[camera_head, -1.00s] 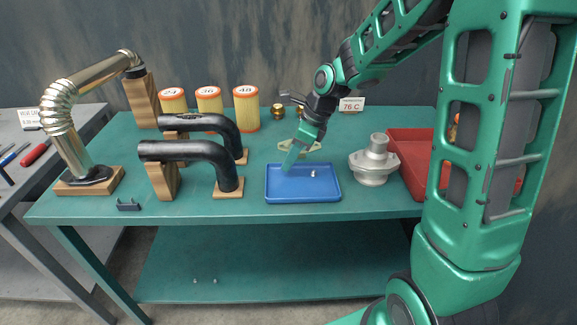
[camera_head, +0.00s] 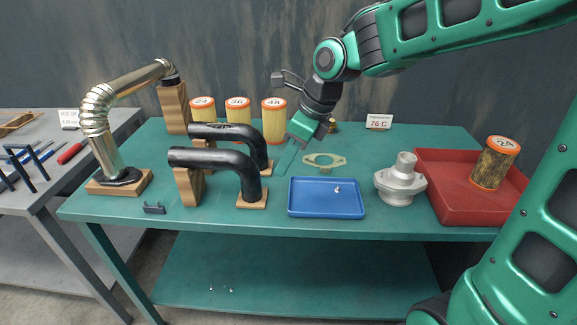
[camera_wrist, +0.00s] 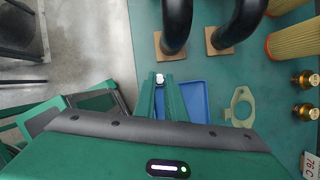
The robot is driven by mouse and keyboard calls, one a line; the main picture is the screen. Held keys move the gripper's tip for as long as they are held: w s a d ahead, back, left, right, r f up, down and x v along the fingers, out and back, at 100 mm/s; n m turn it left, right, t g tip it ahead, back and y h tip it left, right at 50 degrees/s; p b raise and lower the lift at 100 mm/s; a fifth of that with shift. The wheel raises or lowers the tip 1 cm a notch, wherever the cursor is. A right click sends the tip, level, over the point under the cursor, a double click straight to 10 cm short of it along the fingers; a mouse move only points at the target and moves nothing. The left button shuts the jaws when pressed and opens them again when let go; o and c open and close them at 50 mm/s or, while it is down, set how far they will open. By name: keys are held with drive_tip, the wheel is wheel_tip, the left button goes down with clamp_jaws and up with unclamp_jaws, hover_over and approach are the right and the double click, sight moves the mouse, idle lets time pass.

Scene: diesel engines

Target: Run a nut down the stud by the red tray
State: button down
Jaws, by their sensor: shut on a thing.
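My gripper (camera_head: 284,172) is raised over the table, left of the gasket and above the blue tray's left side in the head view. In the wrist view its fingers (camera_wrist: 160,82) are closed around a small silvery nut (camera_wrist: 159,77) at their tips. Another small bright nut (camera_head: 337,190) lies in the blue tray (camera_head: 326,213). The red tray (camera_head: 463,218) is at the right end of the table and holds an orange-topped filter. A grey metal housing (camera_head: 400,183) stands just left of it. I cannot make out a separate stud there.
Two black pipes (camera_head: 215,158) on wooden blocks stand left of the blue tray. A flat gasket (camera_head: 324,160) lies behind it. Several yellow filters (camera_head: 238,121) and a 76 C sign (camera_head: 379,122) stand at the back. Small bits (camera_head: 231,289) lie on the lower shelf.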

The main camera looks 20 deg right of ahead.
drive_tip(key=shift+r, duration=1.75)
